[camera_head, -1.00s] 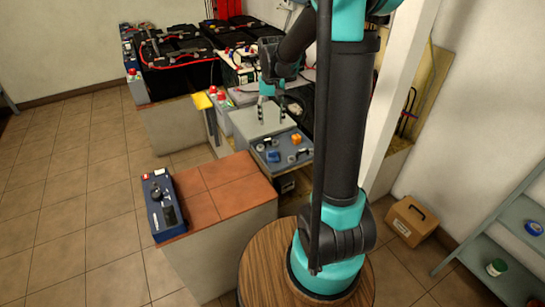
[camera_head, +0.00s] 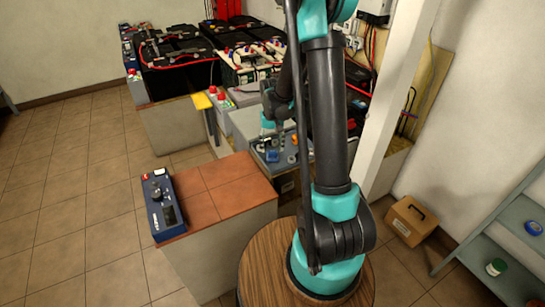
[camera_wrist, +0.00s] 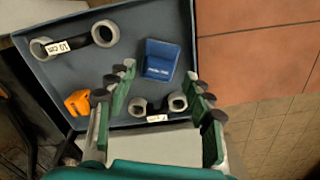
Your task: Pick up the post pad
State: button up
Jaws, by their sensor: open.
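A dark blue-grey tray (camera_wrist: 165,22) holds several small items and also shows in the head view (camera_head: 262,147). In it, a small blue block (camera_wrist: 160,60) with a pale printed label lies at the middle right. An orange piece (camera_wrist: 78,102) lies at the left. Two short black links with grey ring ends and white labels lie there too, one at the upper left (camera_wrist: 103,34) and one lower (camera_wrist: 158,108). I cannot tell for sure which item is the post pad; the label is unreadable. My gripper (camera_wrist: 160,80) is open and empty, its fingers above the tray on either side of the blue block's line.
A red-tiled ledge (camera_head: 225,178) with a blue meter (camera_head: 163,205) stands left of my base. Black batteries (camera_head: 178,60) stand on a bench behind. A white post (camera_head: 400,95) rises right of my arm. A cardboard box (camera_head: 410,220) sits on the floor.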

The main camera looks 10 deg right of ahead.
aim_at(272, 151)
jog(key=shift+f, duration=1.85)
jog(key=shift+c, duration=0.2)
jog(key=c, duration=0.8)
jog(key=shift+o, duration=0.2)
jog(key=shift+r, duration=0.15)
notch_tip(272, 151, up, 20)
